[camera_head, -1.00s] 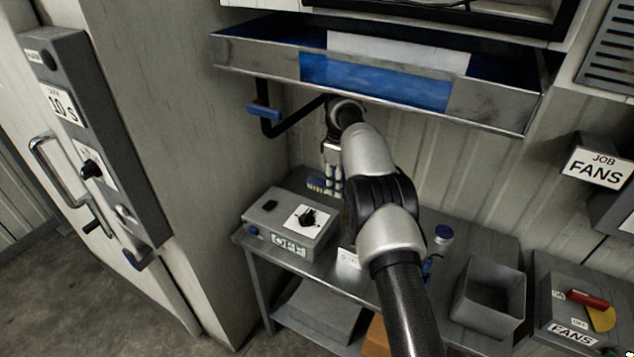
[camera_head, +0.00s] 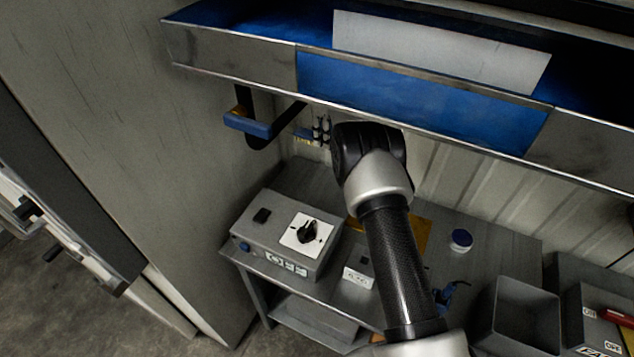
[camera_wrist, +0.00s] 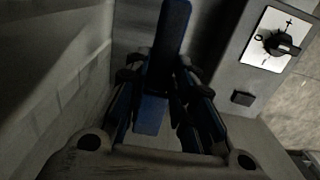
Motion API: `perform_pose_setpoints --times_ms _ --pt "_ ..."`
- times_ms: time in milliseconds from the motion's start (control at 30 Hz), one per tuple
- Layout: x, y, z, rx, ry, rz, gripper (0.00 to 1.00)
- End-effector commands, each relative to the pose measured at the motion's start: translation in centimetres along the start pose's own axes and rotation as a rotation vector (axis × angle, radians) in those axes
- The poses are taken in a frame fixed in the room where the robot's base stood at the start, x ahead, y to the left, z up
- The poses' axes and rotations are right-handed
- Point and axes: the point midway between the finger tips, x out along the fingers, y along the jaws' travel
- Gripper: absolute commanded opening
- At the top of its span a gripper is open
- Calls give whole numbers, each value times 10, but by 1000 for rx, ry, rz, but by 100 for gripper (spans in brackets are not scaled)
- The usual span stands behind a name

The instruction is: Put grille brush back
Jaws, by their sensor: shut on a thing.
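My gripper (camera_head: 320,130) is below the blue-lined metal tray, beside the tall pale cabinet wall; only a small dark part shows behind my arm. In the wrist view my gripper (camera_wrist: 166,85) is shut on a long, dark blue bar, which appears to be the grille brush (camera_wrist: 172,35). The bar runs up and away between the fingers. In the head view a small pale yellow piece (camera_head: 304,138) shows beside the fingers, perhaps the bristle end. A black bent bracket with a blue block (camera_head: 248,124) hangs under the tray, left of my gripper.
The metal tray (camera_head: 230,57) overhangs my arm. Below is a grey bench (camera_head: 490,243) with a switch box (camera_head: 290,234), a blue-topped round item (camera_head: 461,240) and an open grey bin (camera_head: 520,318). The cabinet wall (camera_head: 150,130) is close on the left.

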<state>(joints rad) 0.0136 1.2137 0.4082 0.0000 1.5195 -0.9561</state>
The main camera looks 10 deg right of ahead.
Motion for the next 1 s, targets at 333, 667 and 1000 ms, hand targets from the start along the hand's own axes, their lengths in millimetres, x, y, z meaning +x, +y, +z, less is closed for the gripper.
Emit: perform_pose_setpoints --times_ms 333,667,1000 --pt "60 -1 0 0 -2 -3 4" --pt "147 -1 0 0 -2 -3 4" --pt "193 0 0 0 0 1 4"
